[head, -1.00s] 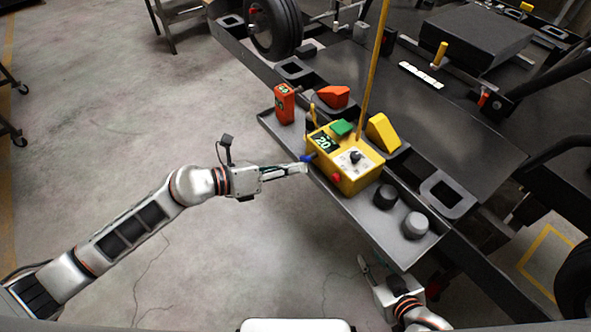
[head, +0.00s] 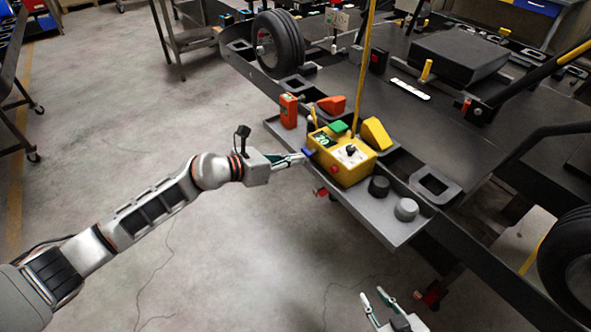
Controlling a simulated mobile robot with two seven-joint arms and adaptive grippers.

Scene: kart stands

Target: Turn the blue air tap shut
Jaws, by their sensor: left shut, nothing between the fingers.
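The yellow box (head: 350,172) stands on the grey tray along the kart's side. It has a dark display reading 20, a black knob and a red button. The blue air tap (head: 307,152) sticks out from the box's left side. My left gripper (head: 303,158) is shut and empty, its fingertips right at the blue tap; I cannot tell if they touch it. The fingertips partly cover the tap. My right gripper (head: 374,299) is open and empty, low at the bottom edge, well away from the box.
The tray (head: 398,232) also carries an orange-red device (head: 289,110), and two round knobs, one black (head: 379,186) and one grey (head: 406,209). A yellow wedge (head: 376,134) and a red wedge (head: 332,105) lie behind. A yellow pole (head: 364,70) rises behind the box.

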